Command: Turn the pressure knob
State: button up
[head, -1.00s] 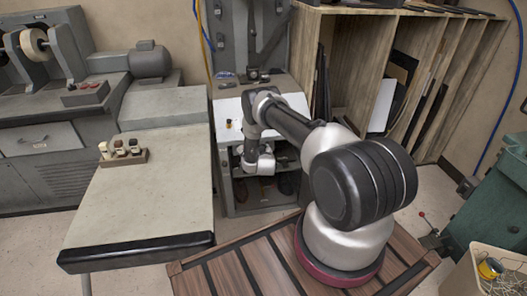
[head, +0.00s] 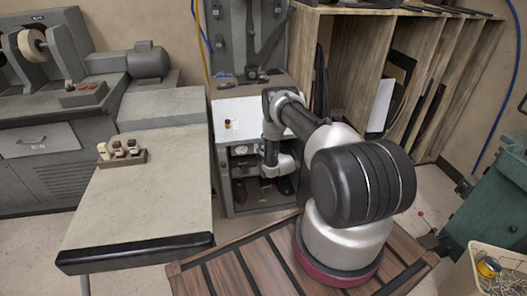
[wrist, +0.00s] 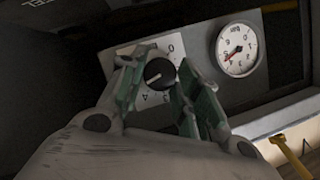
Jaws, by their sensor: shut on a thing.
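The pressure knob (wrist: 159,73) is round and black with a light pointer line. It sits on a white numbered plate (wrist: 146,51) in the wrist view. My gripper (wrist: 160,83) has its green-padded fingers on both sides of the knob, shut on it. A round white gauge (wrist: 237,49) with a needle is to the right of the knob on the dark panel. In the head view my wrist (head: 278,163) is at the front of the grey machine (head: 225,195), and the knob cannot be made out there.
A yellow hook-like part (wrist: 290,155) shows at lower right in the wrist view. A grey table (head: 150,195) with a small brown rack (head: 122,157) stands left of my arm. Wooden shelving (head: 350,60) stands behind my arm. Shoes sit in the machine's lower opening.

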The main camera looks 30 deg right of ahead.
jog(key=shift+s+f+m+t+y, duration=0.1)
jog(key=shift+m+t+y, duration=0.2)
jog(key=shift+m+y, duration=0.35)
jog(key=shift+m, duration=0.25)
jog(key=o, duration=1)
jog(key=shift+d, duration=0.1)
jog(key=v, duration=1.2)
